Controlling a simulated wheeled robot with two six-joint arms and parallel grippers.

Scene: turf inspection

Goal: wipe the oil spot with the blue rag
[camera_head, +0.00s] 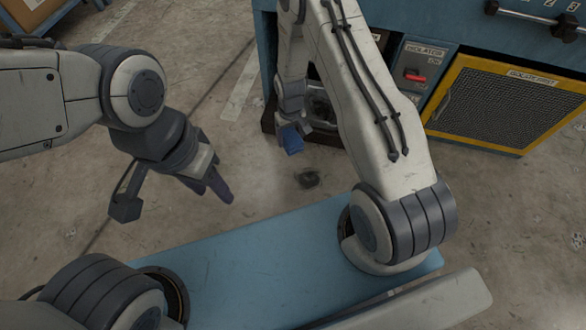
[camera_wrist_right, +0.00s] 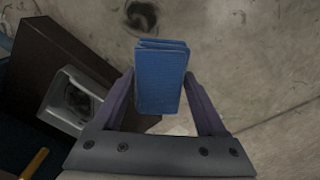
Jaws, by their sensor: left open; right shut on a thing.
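The blue rag (camera_wrist_right: 160,78) is folded and held between the fingers of my right gripper (camera_wrist_right: 162,95). In the head view the rag (camera_head: 291,141) hangs at the right gripper (camera_head: 290,128), above the floor beside the machine. The dark oil spot (camera_head: 309,179) lies on the concrete floor, a little below and right of the rag in the head view. In the right wrist view the spot (camera_wrist_right: 139,14) is at the top edge, ahead of the rag and apart from it. My left gripper (camera_head: 216,190) is open and empty over the floor at left.
A blue machine with a panel bearing a red isolator switch (camera_head: 415,77) and a yellow-framed mesh guard (camera_head: 500,103) stands at the right. A dark-sided tray (camera_wrist_right: 75,103) is at its foot, left of the rag in the wrist view. Floor around the spot is clear.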

